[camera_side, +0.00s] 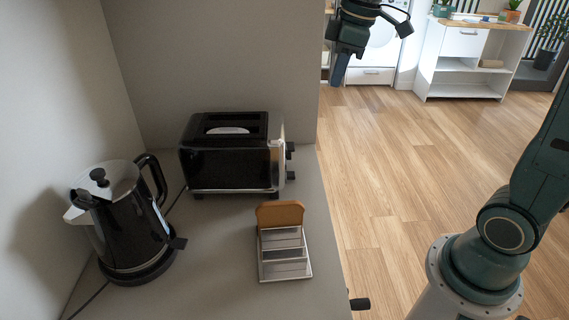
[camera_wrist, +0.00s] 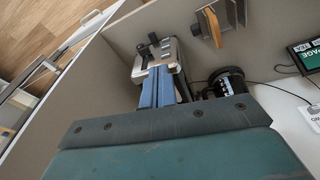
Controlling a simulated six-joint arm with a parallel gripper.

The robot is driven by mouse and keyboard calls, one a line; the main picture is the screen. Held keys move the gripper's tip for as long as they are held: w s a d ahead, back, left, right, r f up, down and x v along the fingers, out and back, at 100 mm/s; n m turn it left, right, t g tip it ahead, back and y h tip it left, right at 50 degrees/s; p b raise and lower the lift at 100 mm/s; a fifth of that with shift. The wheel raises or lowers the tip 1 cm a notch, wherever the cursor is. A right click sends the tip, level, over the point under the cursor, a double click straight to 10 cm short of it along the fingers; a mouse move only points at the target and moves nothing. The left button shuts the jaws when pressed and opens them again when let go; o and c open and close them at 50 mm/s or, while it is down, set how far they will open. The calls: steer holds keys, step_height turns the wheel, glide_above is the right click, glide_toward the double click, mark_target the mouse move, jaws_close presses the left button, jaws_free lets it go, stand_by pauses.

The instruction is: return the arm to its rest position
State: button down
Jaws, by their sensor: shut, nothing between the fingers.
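My gripper (camera_side: 340,70) hangs at the top of the side view, high and to the right of the counter's back panel. Its fingers are shut with nothing between them. In the wrist view the blue fingers (camera_wrist: 163,88) lie close together and overlap the toaster (camera_wrist: 158,58) in the picture. The gripper touches nothing that I can see. My arm's base is at the lower right of the side view, and the links between base and wrist are mostly out of frame.
A black and silver toaster (camera_side: 230,155), a black kettle (camera_side: 125,225) and a metal rack (camera_side: 284,255) with a bread slice (camera_side: 280,213) stand on the grey counter (camera_side: 215,285). A white cabinet (camera_side: 465,55) stands behind. A tablet-like screen (camera_wrist: 308,56) shows at right. The wooden floor (camera_side: 400,150) is clear.

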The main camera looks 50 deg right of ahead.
steer(key=s+a+f+m+t, duration=0.1)
steer(key=s+a+m, duration=0.1)
steer(key=s, duration=0.7)
steer(key=s+a+f+m+t, duration=0.1)
steer(key=s+m, duration=0.3)
steer(key=s, duration=0.5)
steer(key=shift+s+a+f+m+t, duration=0.3)
steer(key=shift+s+a+f+t, duration=0.15)
steer(key=shift+f, duration=0.25)
